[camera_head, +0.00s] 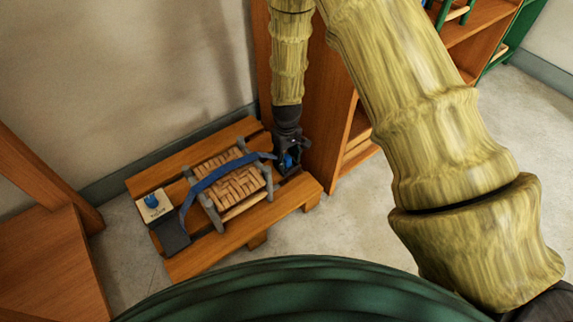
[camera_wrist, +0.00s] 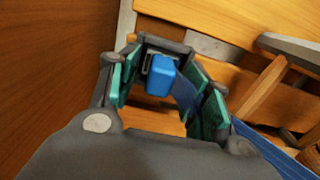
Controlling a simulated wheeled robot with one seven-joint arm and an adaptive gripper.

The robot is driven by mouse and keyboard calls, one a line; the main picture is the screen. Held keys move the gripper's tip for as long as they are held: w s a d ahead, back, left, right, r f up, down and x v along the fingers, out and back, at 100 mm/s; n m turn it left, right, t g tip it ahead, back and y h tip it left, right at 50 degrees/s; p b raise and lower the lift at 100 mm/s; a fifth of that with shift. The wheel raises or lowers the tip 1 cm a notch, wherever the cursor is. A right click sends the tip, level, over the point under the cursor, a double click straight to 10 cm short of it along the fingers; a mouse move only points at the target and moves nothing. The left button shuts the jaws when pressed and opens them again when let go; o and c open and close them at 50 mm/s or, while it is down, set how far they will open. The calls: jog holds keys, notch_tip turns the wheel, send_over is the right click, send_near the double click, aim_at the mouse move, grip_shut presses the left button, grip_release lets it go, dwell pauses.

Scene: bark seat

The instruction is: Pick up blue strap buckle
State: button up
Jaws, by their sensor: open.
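The blue strap buckle (camera_wrist: 160,76) shows in the wrist view between the two teal-padded fingers of my gripper (camera_wrist: 168,92). It looks like a blue block beside a dark frame, with blue strap on its right. My fingers are open around it, with a visible gap on the right; I cannot tell whether either finger touches it. In the head view my gripper (camera_head: 288,150) points down at the right end of the wooden bench, and the blue buckle (camera_head: 288,161) is partly hidden by it. The blue strap (camera_head: 220,172) runs across the woven seat (camera_head: 234,185).
The low slatted bench (camera_head: 255,222) stands against the wall. A pale card with a blue shape (camera_head: 153,204) and a dark flat pad (camera_head: 172,238) lie at its left. A wooden shelf (camera_head: 335,110) rises close to my gripper's right. Open floor (camera_head: 350,220) lies at the front right.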

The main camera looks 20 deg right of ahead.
jog(key=shift+c, duration=0.2)
grip_shut()
